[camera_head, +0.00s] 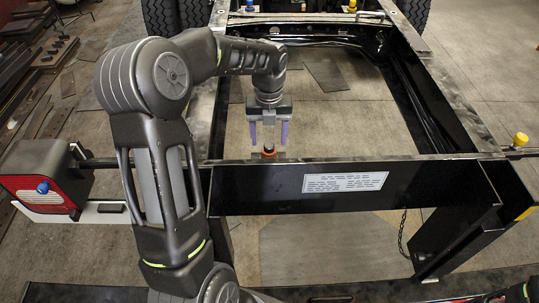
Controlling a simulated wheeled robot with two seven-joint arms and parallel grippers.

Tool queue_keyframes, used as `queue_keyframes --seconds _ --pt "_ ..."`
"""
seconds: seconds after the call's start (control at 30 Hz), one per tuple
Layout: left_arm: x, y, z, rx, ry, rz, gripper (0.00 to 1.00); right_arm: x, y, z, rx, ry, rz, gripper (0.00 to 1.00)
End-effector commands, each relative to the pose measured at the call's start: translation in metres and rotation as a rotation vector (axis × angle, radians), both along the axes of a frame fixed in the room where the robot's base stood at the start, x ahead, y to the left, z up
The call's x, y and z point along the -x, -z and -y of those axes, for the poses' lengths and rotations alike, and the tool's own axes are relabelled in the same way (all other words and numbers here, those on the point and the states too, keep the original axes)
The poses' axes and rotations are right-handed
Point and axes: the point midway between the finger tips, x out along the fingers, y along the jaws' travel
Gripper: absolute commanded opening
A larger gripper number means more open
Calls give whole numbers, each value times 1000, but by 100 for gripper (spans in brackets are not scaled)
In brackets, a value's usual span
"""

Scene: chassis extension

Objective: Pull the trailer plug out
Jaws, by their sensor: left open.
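A small dark fitting with an orange top (269,149) stands at the front crossbeam of the black chassis frame, and it looks like the trailer plug. Its lower part is hidden behind or in the beam. My left gripper (268,142) points down right above it. Its two purple fingers are apart, one to each side of the orange top, with nothing held between them. I cannot tell whether the fingertips reach down past the top. My right gripper is not in view.
The black crossbeam (250,188) carries a white label (344,182). A red tail light (40,178) with a blue knob sits at left. A yellow knob (520,140) is at right. Tires (160,15) stand at the back. The frame's middle is open to the floor.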

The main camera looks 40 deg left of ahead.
Motion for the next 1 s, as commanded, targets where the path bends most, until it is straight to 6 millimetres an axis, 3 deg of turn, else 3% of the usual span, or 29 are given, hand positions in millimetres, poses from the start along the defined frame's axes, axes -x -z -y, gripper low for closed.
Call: queue_keyframes --seconds 0.43,0.6,1.0 --pt "0 56 0 0 -1 0 62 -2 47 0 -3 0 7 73" --pt "0 74 0 1 -1 -1 62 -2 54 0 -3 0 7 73" --pt "0 87 0 0 -1 0 62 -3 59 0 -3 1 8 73"
